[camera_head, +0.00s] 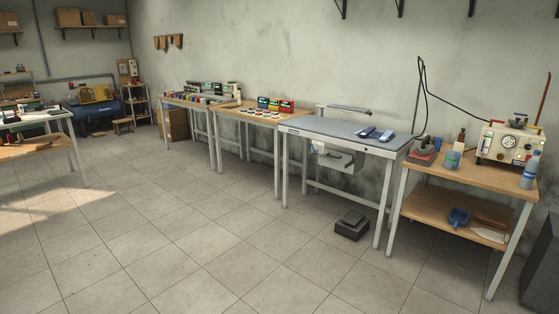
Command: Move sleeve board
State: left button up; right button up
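A long, narrow grey board (346,109), which looks like the sleeve board, stands raised at the back of the grey-topped table (330,131). Its support is too small to make out clearly. Blue items (374,134) lie on the right part of that tabletop, in front of the board. Neither of my grippers is in view.
A wooden bench (470,174) at right holds a gauged machine (508,144), bottles and an iron-like tool (422,150) with a black hose. A dark pedal-like block (351,224) sits on the floor below the grey table. Open tiled floor (190,235) lies in front.

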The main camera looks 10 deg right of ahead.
aim_at(343, 109)
jog(key=i+l+z, duration=0.3)
jog(key=i, duration=0.3)
jog(key=i+l+z, duration=0.3)
jog(key=i, duration=0.35)
jog(key=i+z, duration=0.3)
jog(key=i, duration=0.3)
